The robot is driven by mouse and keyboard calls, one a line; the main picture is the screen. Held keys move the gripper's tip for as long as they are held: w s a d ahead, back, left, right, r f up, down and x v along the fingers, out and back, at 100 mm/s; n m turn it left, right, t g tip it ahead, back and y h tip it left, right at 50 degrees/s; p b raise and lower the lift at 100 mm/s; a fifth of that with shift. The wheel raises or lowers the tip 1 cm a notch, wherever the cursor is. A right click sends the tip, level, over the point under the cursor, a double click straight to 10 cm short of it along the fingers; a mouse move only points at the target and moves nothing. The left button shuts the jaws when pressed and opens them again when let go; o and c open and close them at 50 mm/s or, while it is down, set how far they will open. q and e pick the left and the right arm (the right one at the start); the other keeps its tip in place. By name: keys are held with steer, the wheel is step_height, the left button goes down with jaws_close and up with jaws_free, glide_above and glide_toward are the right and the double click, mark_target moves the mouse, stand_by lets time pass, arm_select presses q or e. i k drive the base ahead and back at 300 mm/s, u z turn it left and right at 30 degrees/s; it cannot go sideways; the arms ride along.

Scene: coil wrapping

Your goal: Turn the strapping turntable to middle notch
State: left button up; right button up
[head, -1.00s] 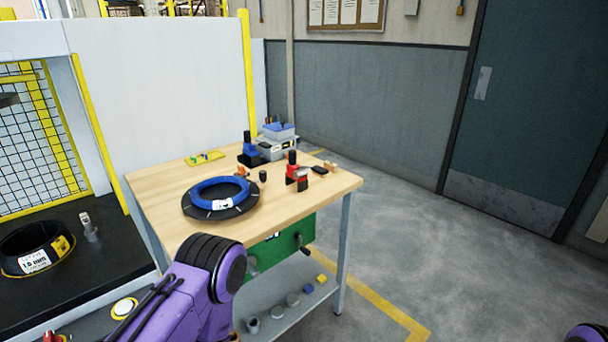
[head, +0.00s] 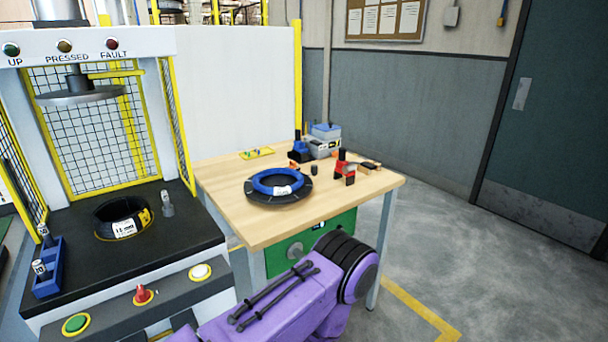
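The strapping turntable (head: 262,202) is a dark round plate with pale marks on its rim, on the wooden bench. A blue coil (head: 262,183) with a white label lies on it. I cannot tell which notch the turntable stands at. A purple arm of mine crosses the bottom middle of the head view, in front of the bench. Neither gripper is in the picture.
The wooden bench (head: 228,209) also carries a red tool (head: 342,164), a blue and black tool (head: 299,152), a grey bin (head: 323,149) and a yellow tray (head: 256,153). Left stands a press with a black coil (head: 119,215) and buttons. Floor is clear at right.

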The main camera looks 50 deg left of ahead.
mark_target(274, 180)
steer(key=k, duration=0.2)
steer(key=u, duration=1)
